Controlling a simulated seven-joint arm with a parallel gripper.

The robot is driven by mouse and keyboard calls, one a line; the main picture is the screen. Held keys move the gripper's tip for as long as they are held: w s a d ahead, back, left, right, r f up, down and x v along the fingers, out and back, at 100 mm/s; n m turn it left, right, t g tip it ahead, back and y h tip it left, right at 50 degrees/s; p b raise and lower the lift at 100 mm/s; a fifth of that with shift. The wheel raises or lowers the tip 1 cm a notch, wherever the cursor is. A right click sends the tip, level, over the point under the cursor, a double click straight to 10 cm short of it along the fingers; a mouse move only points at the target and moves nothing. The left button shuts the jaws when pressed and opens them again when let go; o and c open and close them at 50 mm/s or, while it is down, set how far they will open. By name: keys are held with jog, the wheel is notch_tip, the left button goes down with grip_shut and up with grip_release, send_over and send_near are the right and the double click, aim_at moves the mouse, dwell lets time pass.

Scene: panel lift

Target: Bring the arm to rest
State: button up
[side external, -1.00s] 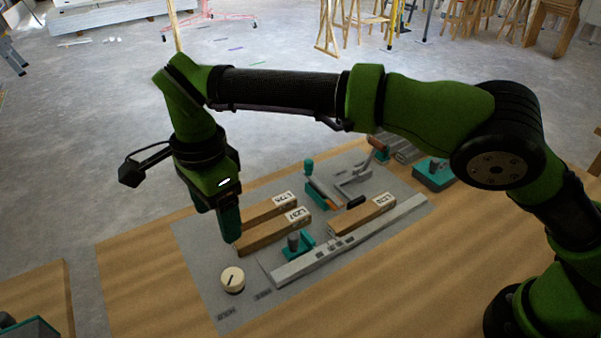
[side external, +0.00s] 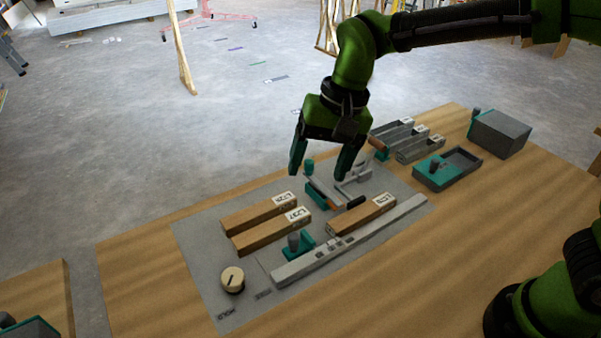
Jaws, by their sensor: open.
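My gripper (side external: 318,178) is open and empty, with its two teal fingers spread and pointing down. It hangs in the air over the back part of the grey panel (side external: 205,262), around the grey clamp-like fixture in the picture; its exact height cannot be told. My green arm reaches in from the upper right.
On the panel are wooden blocks (side external: 258,214) with labels, a cream dial (side external: 232,280), a teal-based knob (side external: 295,243), a grey fixture (side external: 326,190) and a long grey rail (side external: 350,240). Behind right are grey trays (side external: 420,150), a teal tray (side external: 447,168) and a grey box (side external: 500,134). The front tabletop is clear.

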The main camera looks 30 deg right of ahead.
jog(key=s+d+r+t, duration=0.1)
jog(key=s+d+t, duration=0.2)
jog(key=s+d, duration=0.3)
jog(key=s+d+r+n+t, duration=0.1)
jog(key=s+d+r+t, duration=0.1)
jog(key=s+d, duration=0.5)
jog(key=shift+s+d+r+t, duration=0.25)
jog(key=shift+d+t, duration=0.25)
jog(key=shift+d, duration=1.85)
